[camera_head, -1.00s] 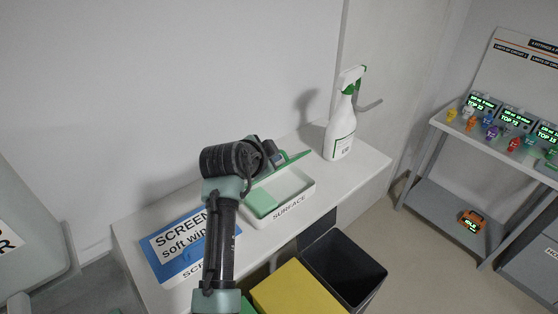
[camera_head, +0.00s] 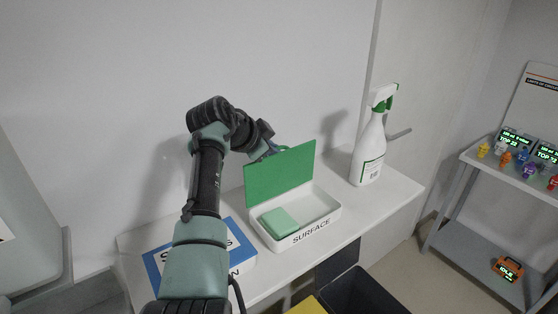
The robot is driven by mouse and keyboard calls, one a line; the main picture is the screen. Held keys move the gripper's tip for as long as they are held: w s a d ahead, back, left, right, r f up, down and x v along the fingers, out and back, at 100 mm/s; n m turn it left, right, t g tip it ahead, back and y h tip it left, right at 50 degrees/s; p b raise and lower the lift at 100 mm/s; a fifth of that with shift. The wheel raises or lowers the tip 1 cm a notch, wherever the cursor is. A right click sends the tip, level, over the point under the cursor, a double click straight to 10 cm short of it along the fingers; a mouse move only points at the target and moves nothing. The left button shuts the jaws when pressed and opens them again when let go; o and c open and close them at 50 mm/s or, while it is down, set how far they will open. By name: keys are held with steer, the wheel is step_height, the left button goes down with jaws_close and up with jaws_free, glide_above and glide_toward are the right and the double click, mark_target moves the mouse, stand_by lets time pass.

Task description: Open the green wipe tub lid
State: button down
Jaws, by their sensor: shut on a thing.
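The green wipe tub stands on the white counter, a white box marked SURFACE (camera_head: 320,222) with a light green stack of wipes (camera_head: 280,220) at its left inside. Its flat green lid (camera_head: 281,175) stands raised along the back edge, so the tub is open to view. My gripper (camera_head: 273,150) is at the lid's upper edge, from behind. The fingers are mostly hidden by the lid and my wrist, but they appear shut on the lid.
A blue and white SCREEN soft wipes box (camera_head: 157,262) lies left of the tub, partly behind my arm. A spray bottle (camera_head: 370,150) stands to the right. A dark bin (camera_head: 365,292) and a yellow lid (camera_head: 308,306) are below the counter front. A grey shelf (camera_head: 470,240) is at the right.

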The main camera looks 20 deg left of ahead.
steer(key=shift+w+a, duration=0.15)
steer(key=shift+a, duration=0.15)
stand_by(0.4)
steer(key=c, duration=1.2)
jaws_free()
steer(key=shift+f, duration=0.1)
steer(key=b+v, duration=0.3)
steer(key=v, duration=1)
steer(key=shift+w, duration=0.1)
